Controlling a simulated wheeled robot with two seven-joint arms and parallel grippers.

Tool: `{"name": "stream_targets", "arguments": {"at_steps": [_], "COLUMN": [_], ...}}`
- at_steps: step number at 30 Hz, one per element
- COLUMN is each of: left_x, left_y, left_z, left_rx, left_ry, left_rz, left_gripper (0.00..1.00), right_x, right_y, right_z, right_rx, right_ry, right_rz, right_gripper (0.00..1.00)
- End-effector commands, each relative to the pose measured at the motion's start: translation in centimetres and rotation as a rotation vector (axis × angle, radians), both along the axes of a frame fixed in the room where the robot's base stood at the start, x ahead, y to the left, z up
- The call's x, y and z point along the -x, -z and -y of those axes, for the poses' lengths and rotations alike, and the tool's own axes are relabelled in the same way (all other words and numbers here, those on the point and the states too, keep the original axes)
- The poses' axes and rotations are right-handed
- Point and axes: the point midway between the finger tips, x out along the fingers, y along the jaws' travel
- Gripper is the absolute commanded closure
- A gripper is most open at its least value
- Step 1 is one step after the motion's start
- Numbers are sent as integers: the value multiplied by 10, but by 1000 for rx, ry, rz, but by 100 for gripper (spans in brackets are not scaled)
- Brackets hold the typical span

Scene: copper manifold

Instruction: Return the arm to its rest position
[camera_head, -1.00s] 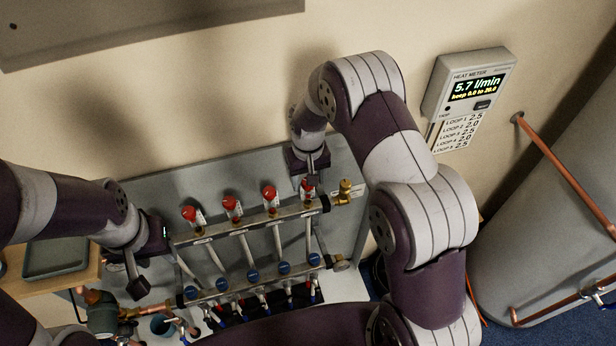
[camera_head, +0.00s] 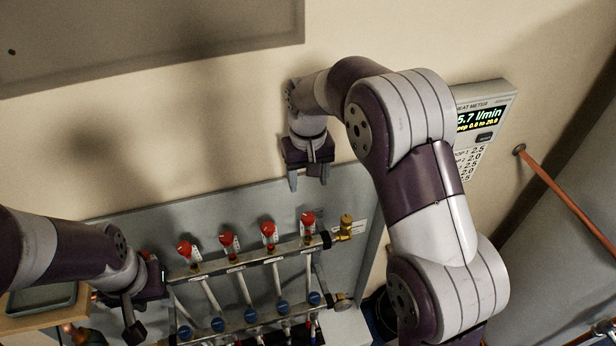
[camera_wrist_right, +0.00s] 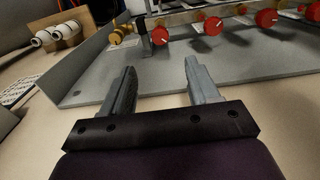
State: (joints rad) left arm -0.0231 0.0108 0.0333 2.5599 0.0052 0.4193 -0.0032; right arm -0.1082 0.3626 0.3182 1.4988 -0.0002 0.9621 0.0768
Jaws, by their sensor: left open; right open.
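My right gripper (camera_head: 308,178) is open and empty above the right end of the manifold, in front of the upper edge of the grey backboard. In the right wrist view its two fingers (camera_wrist_right: 160,80) stand apart with nothing between them. My left gripper (camera_head: 132,318) is at the lower left, beside the manifold's left end; its fingertips are partly hidden. The copper manifold's upper bar (camera_head: 245,260) carries several red-capped valves (camera_head: 268,229), which also show in the right wrist view (camera_wrist_right: 215,25). The right gripper is clear of these valves.
The heat meter (camera_head: 484,115) on the wall reads 5.7 l/min and is partly hidden behind my right arm. A grey tank (camera_head: 560,250) with a copper pipe (camera_head: 565,195) stands at the right. A tray (camera_head: 40,298) lies at the lower left.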

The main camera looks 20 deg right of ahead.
Motion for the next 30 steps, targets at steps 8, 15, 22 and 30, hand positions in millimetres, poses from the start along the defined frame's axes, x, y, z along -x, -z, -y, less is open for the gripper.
{"name": "stream_targets", "arguments": {"at_steps": [8,15,22,30], "left_x": [0,0,0,0], "left_y": [0,5,33,47], "left_z": [0,0,0,0], "left_rx": [0,0,0,0], "left_ry": [0,0,0,0], "left_rz": [0,0,0,0], "left_gripper": [57,57,57,57], "right_x": [0,29,144,187], "right_y": [1,31,65,67], "right_z": [0,5,29,40], "right_rx": [0,-5,-7,-6], "right_ry": [0,-32,-24,11], "right_rz": [0,42,90,123], "right_gripper": [40,40,40,40]}}
